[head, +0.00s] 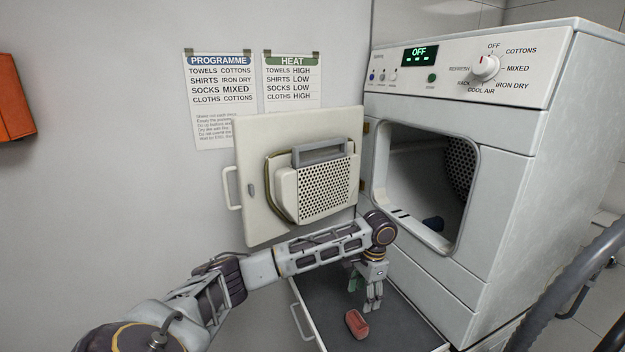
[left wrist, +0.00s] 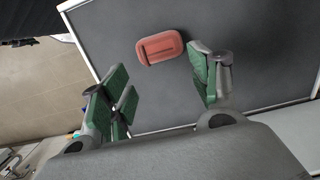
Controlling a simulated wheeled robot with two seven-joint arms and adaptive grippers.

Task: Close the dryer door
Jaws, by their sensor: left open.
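The dryer (head: 500,130) stands at the right in the head view, its display reading OFF. Its door (head: 245,150) is swung wide open to the left, hinged at the left side of the opening, with a white handle (head: 231,188) on its far edge. The dark drum opening (head: 425,165) is exposed, and a small dark item (head: 433,222) lies inside. My left gripper (head: 372,306) points down below the opening, right of the door and apart from it. In the left wrist view its green-padded fingers (left wrist: 165,95) are spread and empty. My right gripper is out of view.
A dark-topped pulled-out shelf or drawer (head: 400,322) lies under the dryer opening. A red block-like object (head: 356,324) rests on it, also in the left wrist view (left wrist: 160,47). Two paper charts (head: 222,75) hang on the wall. An orange box (head: 14,100) is at far left.

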